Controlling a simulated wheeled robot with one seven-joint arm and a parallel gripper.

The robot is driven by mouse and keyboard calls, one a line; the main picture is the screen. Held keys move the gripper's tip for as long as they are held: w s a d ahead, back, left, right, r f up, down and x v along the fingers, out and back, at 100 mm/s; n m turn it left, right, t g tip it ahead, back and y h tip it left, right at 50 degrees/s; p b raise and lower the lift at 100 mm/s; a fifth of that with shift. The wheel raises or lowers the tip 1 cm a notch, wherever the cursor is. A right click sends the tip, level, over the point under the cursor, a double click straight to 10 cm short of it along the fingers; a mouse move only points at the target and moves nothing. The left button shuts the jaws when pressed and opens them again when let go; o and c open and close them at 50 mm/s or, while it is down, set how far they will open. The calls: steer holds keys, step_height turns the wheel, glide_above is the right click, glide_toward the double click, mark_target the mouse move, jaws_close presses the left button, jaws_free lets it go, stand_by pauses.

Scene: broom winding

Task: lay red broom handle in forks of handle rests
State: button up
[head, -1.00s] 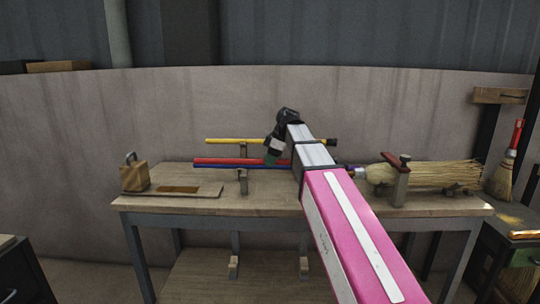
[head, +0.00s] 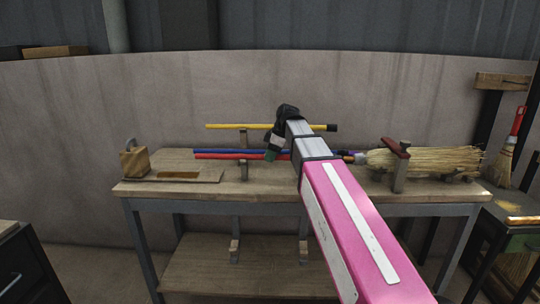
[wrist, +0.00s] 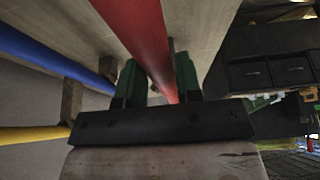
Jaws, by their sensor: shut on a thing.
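My gripper (head: 272,154) is shut on the red broom handle (head: 220,156) above the workbench. In the wrist view the red handle (wrist: 142,35) runs between the green fingers (wrist: 158,78). In the head view the red handle lies level, just below the blue handle (head: 215,151), and crosses a wooden handle rest (head: 243,170). I cannot tell whether it touches a fork. The yellow handle (head: 235,126) lies higher on this rest. My arm hides the middle of the handles and any rest behind it.
A straw broom head (head: 440,160) lies at the bench's right, beside a post with a red lever (head: 394,149). A wooden block with a handle (head: 134,162) stands at the left end. The workbench (head: 270,190) front is clear.

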steer(key=o, duration=1.1)
